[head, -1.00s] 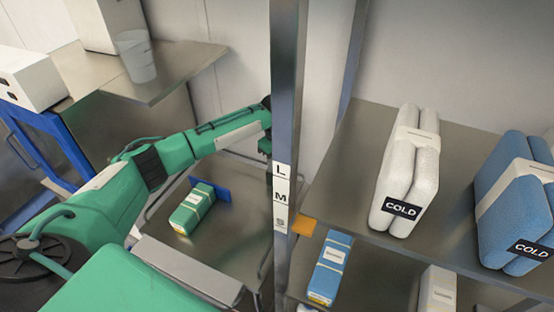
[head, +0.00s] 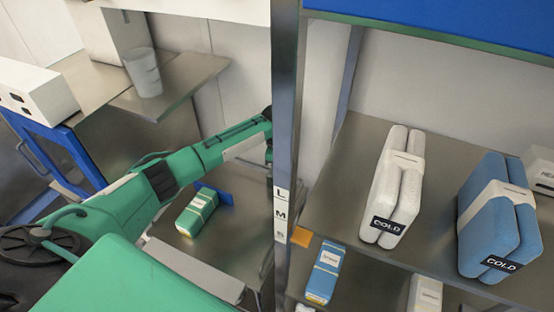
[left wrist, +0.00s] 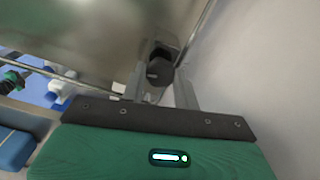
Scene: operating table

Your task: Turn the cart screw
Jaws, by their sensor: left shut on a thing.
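The cart screw appears as a dark round knob (left wrist: 160,71) under the edge of a metal surface in the left wrist view. My left gripper (left wrist: 161,84) has its grey fingers on either side of this knob and is shut on it. In the head view my green left arm reaches to the upright metal post. Its gripper is hidden there behind the post, and so is the knob. My right gripper is in neither view.
The metal post (head: 286,120) stands close by the left arm's end. A metal cart top (head: 232,235) holds a green-wrapped pack (head: 197,213). Right of the post, a shelf (head: 335,205) bears white (head: 395,190) and blue (head: 495,215) COLD packs. A pale wall (left wrist: 255,80) lies right of the gripper.

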